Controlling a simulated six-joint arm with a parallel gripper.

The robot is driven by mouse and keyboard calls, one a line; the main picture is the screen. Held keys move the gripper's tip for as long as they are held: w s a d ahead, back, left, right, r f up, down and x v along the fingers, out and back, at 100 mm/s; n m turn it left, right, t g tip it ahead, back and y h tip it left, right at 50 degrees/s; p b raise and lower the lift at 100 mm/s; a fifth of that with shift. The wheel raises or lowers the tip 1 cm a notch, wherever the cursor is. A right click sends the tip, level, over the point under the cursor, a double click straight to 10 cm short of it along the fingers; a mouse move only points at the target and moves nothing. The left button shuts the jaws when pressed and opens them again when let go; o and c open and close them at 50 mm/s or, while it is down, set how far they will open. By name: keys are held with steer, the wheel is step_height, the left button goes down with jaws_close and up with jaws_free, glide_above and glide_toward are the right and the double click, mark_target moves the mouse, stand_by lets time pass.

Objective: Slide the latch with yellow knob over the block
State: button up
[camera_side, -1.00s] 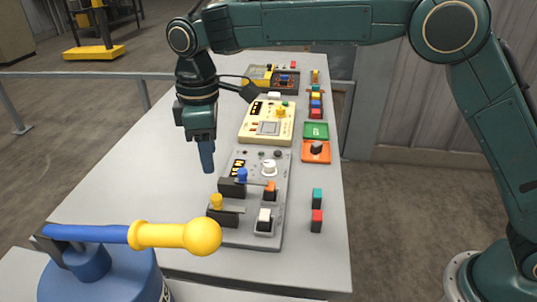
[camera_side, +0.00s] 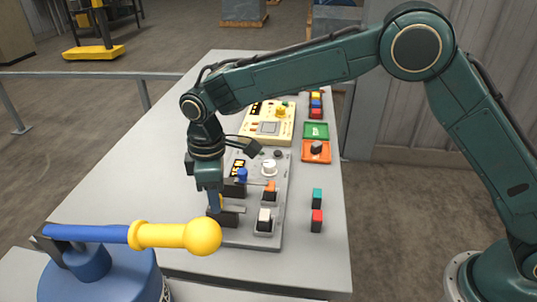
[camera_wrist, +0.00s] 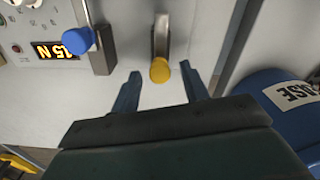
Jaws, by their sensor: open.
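The yellow knob (camera_wrist: 160,70) shows in the wrist view at the end of its narrow metal latch (camera_wrist: 161,30) on the grey panel. My gripper (camera_wrist: 160,76) is open, with one finger on each side of the knob and visible gaps between. In the side view my gripper (camera_side: 214,208) points down at the panel's near left corner and hides most of the yellow knob. The dark block (camera_side: 230,219) by this latch stands just right of the fingers.
A second latch with a blue knob (camera_side: 242,174) stands just behind; the blue knob also shows in the wrist view (camera_wrist: 77,40). An orange switch (camera_side: 269,186) and a white-topped switch (camera_side: 264,215) are to the right. A blue drum with a yellow-handled lever (camera_side: 175,235) stands in front.

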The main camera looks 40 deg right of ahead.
mark_target(236, 209)
jaws_close()
steer(key=shift+d, duration=0.1)
steer(key=shift+s+d, duration=1.35)
steer(key=shift+s, duration=0.05)
jaws_free()
steer(key=shift+r, duration=0.1)
